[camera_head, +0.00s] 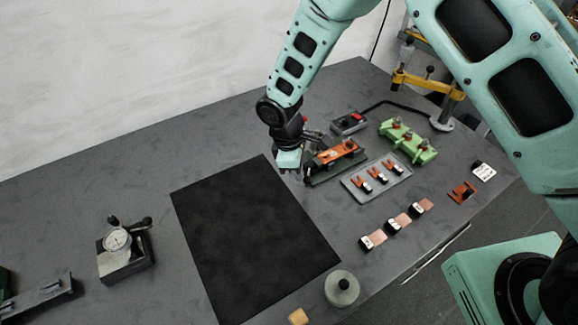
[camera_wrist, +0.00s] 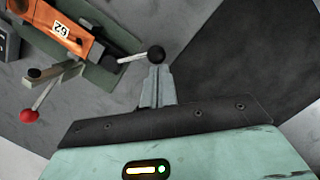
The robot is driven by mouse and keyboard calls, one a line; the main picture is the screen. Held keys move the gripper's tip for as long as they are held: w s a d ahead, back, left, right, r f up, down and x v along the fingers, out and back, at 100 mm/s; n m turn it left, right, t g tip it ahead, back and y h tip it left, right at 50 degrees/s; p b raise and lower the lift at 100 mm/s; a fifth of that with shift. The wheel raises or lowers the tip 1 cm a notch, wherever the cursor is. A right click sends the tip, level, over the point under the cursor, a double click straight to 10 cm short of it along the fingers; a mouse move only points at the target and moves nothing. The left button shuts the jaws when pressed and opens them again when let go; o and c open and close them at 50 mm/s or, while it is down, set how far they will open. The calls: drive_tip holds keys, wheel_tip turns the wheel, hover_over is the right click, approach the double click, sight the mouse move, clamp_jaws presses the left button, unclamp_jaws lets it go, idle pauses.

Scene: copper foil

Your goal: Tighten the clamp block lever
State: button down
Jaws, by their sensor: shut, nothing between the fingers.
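The clamp block (camera_head: 340,154) is an orange piece on a dark green base, right of my gripper in the head view. In the wrist view the orange piece (camera_wrist: 58,27) bears a white number label. A metal lever (camera_wrist: 132,59) with a black ball knob (camera_wrist: 156,53) sticks out from its end. A second lever has a red ball knob (camera_wrist: 28,116). My gripper (camera_wrist: 155,70) is shut and empty, its fingertips right at the black knob; I cannot tell whether they touch. In the head view my gripper (camera_head: 289,168) is low beside the base's left end.
A black mat (camera_head: 250,235) lies left of the block. A grey tray (camera_head: 355,190) with small orange-and-black parts and a green fixture (camera_head: 408,143) stand to the right. A dial gauge (camera_head: 118,242) is far left. A round weight (camera_head: 342,289) sits at the front.

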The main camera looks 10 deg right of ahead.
drive_tip(key=d+n, duration=0.1)
drive_tip(key=s+d+n+b, duration=0.1)
drive_tip(key=n, duration=0.1)
drive_tip(key=shift+d+n+t, duration=0.2)
drive_tip(key=shift+n+t, duration=0.1)
drive_tip(key=shift+t, duration=0.1)
drive_tip(key=shift+s+d+n+t+b, duration=0.1)
drive_tip(key=shift+d+n+t+b, duration=0.1)
drive_tip(key=shift+d+n, duration=0.7)
drive_tip(key=shift+s+d+n+t+b, duration=0.15)
drive_tip(key=shift+d+n, duration=0.3)
drive_tip(key=shift+n, duration=0.75)
